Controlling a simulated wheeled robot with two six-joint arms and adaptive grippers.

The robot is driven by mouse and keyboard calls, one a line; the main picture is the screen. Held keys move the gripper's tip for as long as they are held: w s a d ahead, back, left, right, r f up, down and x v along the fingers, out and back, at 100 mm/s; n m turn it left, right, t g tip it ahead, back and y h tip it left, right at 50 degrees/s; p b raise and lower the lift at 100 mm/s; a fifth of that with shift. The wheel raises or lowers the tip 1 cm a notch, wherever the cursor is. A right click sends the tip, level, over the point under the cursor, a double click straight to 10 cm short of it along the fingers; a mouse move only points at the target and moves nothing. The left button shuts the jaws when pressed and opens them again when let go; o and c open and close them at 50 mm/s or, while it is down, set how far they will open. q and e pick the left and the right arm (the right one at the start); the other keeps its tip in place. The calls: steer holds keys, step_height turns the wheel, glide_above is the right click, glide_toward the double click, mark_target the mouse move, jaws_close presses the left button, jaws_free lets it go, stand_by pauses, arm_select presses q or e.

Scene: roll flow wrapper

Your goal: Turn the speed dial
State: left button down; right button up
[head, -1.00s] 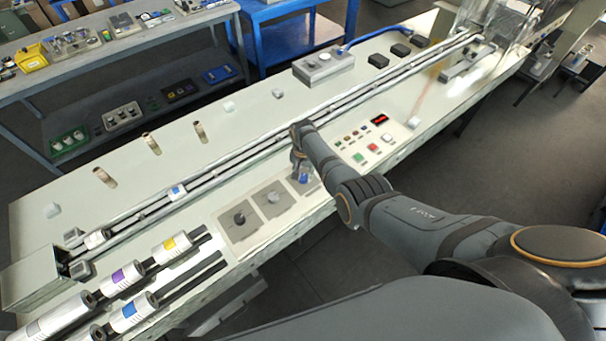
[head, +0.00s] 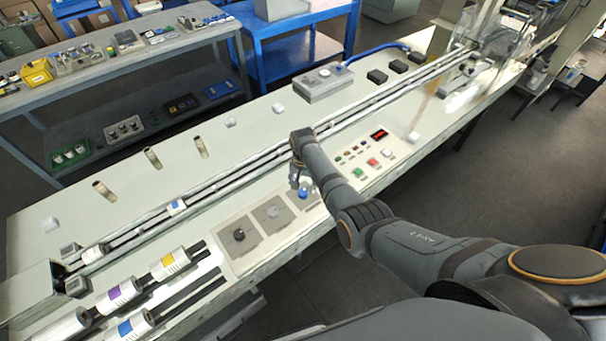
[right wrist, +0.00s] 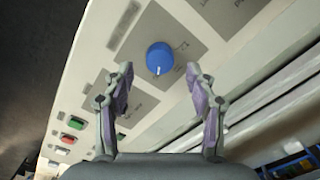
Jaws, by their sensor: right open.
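Three dials sit on square grey plates along the front of the machine: a black one (head: 239,234), a grey one (head: 272,212) and a blue one (head: 304,194). The labels are too small to read, so I cannot tell which is the speed dial. My right gripper (head: 296,182) is just behind and above the blue dial. In the right wrist view the blue dial (right wrist: 159,58) has a pale pointer mark at its lower edge. It lies ahead of the spread fingers of my right gripper (right wrist: 158,85), which are empty and apart from it. My left gripper is not in view.
Buttons, including a green one (head: 358,173) and a red one (head: 372,162), and a red display (head: 379,134) lie right of the dials. Conveyor rails (head: 230,168) run behind them.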

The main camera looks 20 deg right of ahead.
mark_target(303, 192)
step_height(303, 192, up, 9)
stand_by(0.6)
